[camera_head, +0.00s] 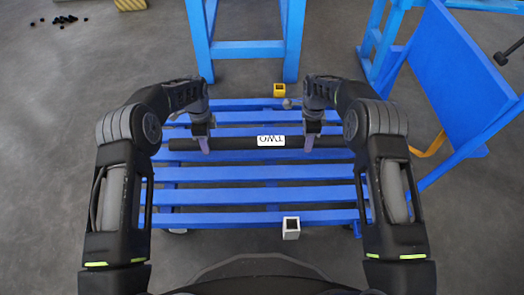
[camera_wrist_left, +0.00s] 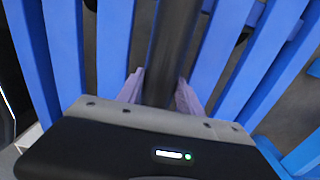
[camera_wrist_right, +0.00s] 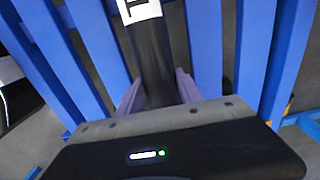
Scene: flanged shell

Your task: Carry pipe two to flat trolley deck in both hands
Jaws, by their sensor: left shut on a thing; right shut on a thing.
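Pipe two (camera_head: 240,143) is a black pipe with a white label reading "TWO", upside down in the head view. It lies crosswise over the blue slatted trolley deck (camera_head: 250,194); I cannot tell whether it touches the slats. My left gripper (camera_head: 205,147) is shut on the pipe near its left end. My right gripper (camera_head: 309,143) is shut on it right of the label. In the left wrist view the pipe (camera_wrist_left: 168,50) runs between the purple fingers. In the right wrist view the pipe (camera_wrist_right: 152,60) does the same, with the label at the top edge.
A blue stand (camera_head: 248,48) rises behind the deck. A tilted blue panel (camera_head: 460,75) stands at the right. A yellow block (camera_head: 279,90) sits at the deck's far edge and a white one (camera_head: 291,228) at its near edge. Small black pieces (camera_head: 65,20) lie on the floor far left.

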